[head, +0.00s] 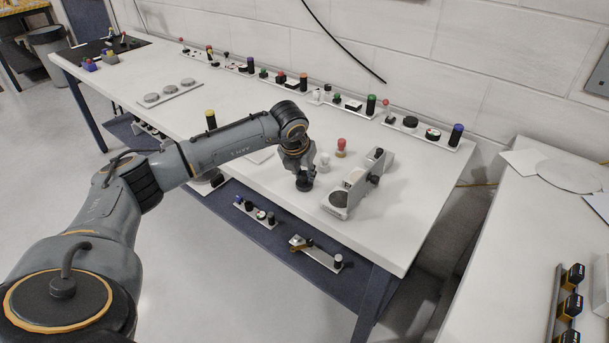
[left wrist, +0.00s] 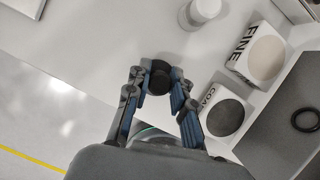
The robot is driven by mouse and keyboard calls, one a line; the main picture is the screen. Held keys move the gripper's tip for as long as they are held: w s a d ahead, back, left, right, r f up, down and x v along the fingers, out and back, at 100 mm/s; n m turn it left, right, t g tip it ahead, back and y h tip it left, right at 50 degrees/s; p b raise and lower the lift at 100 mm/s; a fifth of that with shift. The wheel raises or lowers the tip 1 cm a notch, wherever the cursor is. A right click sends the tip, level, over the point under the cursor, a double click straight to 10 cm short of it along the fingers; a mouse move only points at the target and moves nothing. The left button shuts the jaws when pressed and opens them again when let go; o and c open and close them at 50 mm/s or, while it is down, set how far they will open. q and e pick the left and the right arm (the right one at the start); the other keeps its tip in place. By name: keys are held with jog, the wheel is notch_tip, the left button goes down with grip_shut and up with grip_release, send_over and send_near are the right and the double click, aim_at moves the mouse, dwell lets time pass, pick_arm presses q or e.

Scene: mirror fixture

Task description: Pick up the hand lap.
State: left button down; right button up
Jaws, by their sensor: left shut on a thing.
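My left gripper (head: 303,177) is shut on a small dark round piece, which I take to be the hand lap (head: 305,187), at the front part of the long white table. In the left wrist view the dark hand lap (left wrist: 160,74) sits between the two blue-padded fingertips (left wrist: 159,88). The fingers hide part of it. I cannot tell whether it touches the tabletop. My right gripper is not in view.
Just right of the gripper is a grey-white fixture (head: 338,198). The wrist view shows blocks marked FINE (left wrist: 238,62) and COARSE. A white round piece (head: 322,162) and a red-topped piece (head: 341,148) stand close behind.

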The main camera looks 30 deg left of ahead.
pick_arm(q)
notch_tip(320, 180, up, 3)
jog(key=shift+f+p, duration=0.1)
jog(key=shift+p, duration=0.6)
jog(key=s+d+r+p, duration=0.5)
jog(key=s+d+r, duration=0.3)
jog(key=s+r, duration=0.2)
jog(key=shift+s+d, duration=0.2)
jog(key=shift+s, duration=0.45)
jog(key=shift+f, duration=0.1)
